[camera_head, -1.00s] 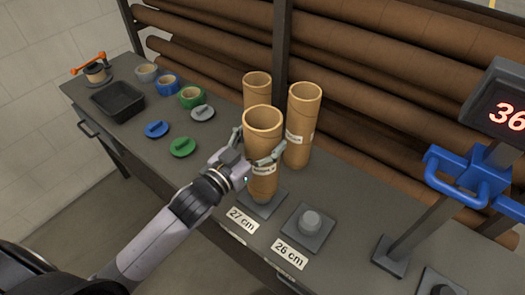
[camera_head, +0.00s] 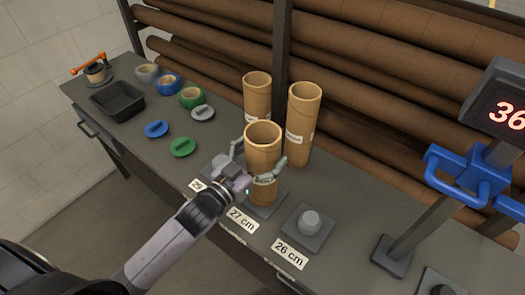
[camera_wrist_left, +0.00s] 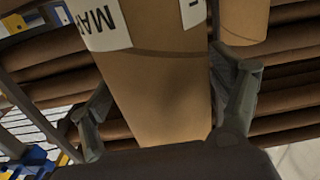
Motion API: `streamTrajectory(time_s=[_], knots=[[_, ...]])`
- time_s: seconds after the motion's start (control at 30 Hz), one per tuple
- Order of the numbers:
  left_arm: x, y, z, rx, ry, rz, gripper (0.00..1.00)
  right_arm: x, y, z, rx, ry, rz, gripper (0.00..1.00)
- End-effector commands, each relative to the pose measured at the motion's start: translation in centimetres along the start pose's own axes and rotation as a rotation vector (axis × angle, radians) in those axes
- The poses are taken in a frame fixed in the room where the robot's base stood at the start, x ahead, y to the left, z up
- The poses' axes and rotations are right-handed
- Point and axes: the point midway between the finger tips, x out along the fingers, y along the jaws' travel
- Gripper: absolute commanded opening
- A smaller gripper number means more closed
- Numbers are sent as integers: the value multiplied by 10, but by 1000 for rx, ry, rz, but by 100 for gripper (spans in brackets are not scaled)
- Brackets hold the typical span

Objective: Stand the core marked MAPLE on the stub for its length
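The tan core marked MAPLE (camera_head: 263,150) stands upright over the 27 cm stub plate (camera_head: 273,199); its lower end hides the stub. In the left wrist view, the core (camera_wrist_left: 165,95) fills the middle, with part of its label reading "MA". My left gripper (camera_head: 260,160) has its fingers on both sides of the core; the wrist view shows them (camera_wrist_left: 165,115) spread, with a gap at the left finger. I take it as open around the core. The empty 26 cm stub (camera_head: 309,221) is to the right. My right gripper is not in view.
Two taller cores (camera_head: 300,125) (camera_head: 257,95) stand close behind. Another stub (camera_head: 222,163) is left of the held spot, its card partly covered by my arm. A black tray (camera_head: 117,101), tape rolls and coloured caps lie left.

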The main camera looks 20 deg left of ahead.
Motion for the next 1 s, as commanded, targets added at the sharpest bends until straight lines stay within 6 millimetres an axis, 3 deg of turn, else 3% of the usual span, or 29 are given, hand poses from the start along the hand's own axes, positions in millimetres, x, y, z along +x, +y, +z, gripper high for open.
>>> streamTrajectory(time_s=[0.47, 1.0], knots=[[-4, 0, -2, 0, -1, 0, 90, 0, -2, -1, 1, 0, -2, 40], [-101, 0, 0, 0, -4, -1, 90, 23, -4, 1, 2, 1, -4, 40]])
